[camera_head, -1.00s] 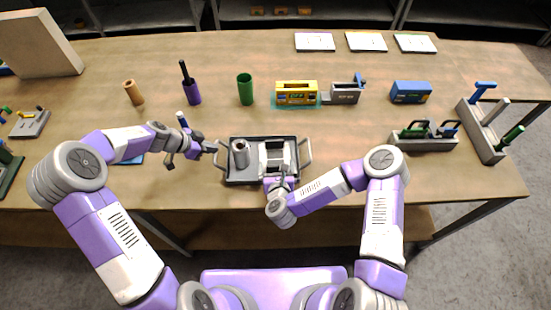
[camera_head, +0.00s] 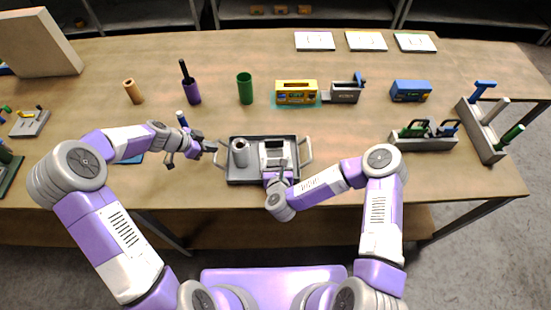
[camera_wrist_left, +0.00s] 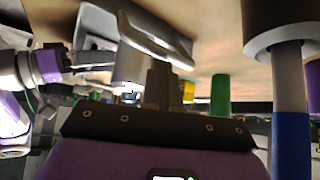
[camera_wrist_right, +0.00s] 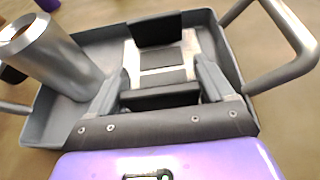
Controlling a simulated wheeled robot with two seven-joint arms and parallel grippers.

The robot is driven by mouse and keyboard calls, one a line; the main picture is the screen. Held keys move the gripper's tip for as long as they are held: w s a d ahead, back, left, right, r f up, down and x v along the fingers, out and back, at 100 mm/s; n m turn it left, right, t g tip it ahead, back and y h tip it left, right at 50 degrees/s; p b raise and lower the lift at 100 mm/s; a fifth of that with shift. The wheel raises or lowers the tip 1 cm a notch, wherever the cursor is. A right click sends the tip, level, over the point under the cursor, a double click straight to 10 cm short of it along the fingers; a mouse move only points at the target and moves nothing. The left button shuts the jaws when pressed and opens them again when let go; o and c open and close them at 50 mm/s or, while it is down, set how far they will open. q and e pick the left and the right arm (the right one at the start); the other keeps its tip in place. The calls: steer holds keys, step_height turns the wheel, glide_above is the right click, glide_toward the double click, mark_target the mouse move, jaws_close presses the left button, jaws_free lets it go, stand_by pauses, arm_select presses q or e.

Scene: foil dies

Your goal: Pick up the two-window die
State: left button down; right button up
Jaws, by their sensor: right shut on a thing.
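The two-window die (camera_head: 274,144) appears to be the pale block with dark openings in the right half of a grey tray (camera_head: 240,180). It also shows in the right wrist view (camera_wrist_right: 160,57). My right gripper (camera_head: 278,168) reaches in from the front, its fingers on either side of the die and shut on it. I cannot tell whether the die is clear of the tray floor. My left gripper (camera_head: 208,147) is beside the tray's left handle; in the left wrist view its fingers (camera_wrist_left: 164,85) look together, with nothing visible between them.
A silver cylinder (camera_head: 240,153) stands in the tray's left half. The tray has a handle (camera_head: 305,153) on its right side. Behind it are a green cup (camera_head: 245,90), a yellow box (camera_head: 296,92) and a grey box (camera_head: 345,93). A rack (camera_head: 480,130) stands at the right.

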arm_select(q)
steer(key=shift+s+f, duration=0.1)
steer(key=shift+f, duration=0.15)
arm_select(e)
step_height(320, 180, up, 10)
stand_by(0.3)
steer(key=shift+r, duration=0.1)
